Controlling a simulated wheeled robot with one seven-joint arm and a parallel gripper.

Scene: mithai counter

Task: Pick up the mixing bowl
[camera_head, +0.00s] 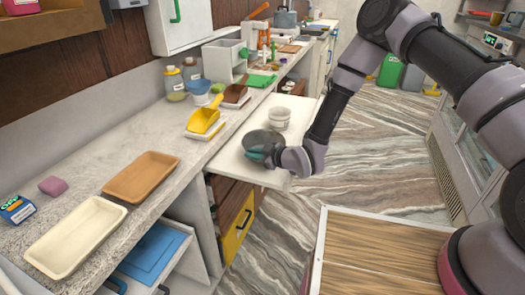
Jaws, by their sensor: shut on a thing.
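A dark grey bowl (263,138), which I take to be the mixing bowl, is at the white pull-out surface beside the counter. My gripper (258,155) is at its near side and shut on it. The fingers are small here and partly hidden, so the exact grip is hard to see. The bowl looks slightly tilted, and I cannot tell whether it touches the surface.
White stacked bowls (279,117) stand just behind the grey bowl. The white pull-out surface (232,163) has bare room at its left. A yellow scoop (205,117), a brown tray (142,177) and a cream tray (77,237) lie on the counter. An open drawer (176,268) juts out below.

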